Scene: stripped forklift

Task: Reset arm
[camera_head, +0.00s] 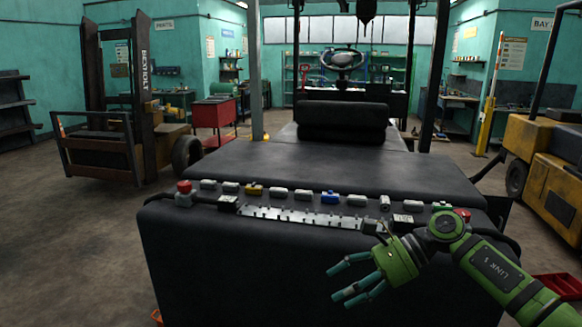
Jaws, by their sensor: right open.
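My right arm, green with dark joints, comes in from the lower right. Its gripper (338,285) is open with its teal fingers spread and pointing left. Nothing shows between the fingers. In the picture it lies in front of the near face of the stripped forklift's black body (240,265), below the right part of a metal strip (300,217). I cannot tell how far it is from that face. My left arm and gripper are not in view.
A row of small connectors, among them a blue one (330,197), runs along the strip, with a red button (184,187) at the left end. A red bin (556,286) is at lower right. Forklifts stand left (140,90) and right (552,170). Floor at left is clear.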

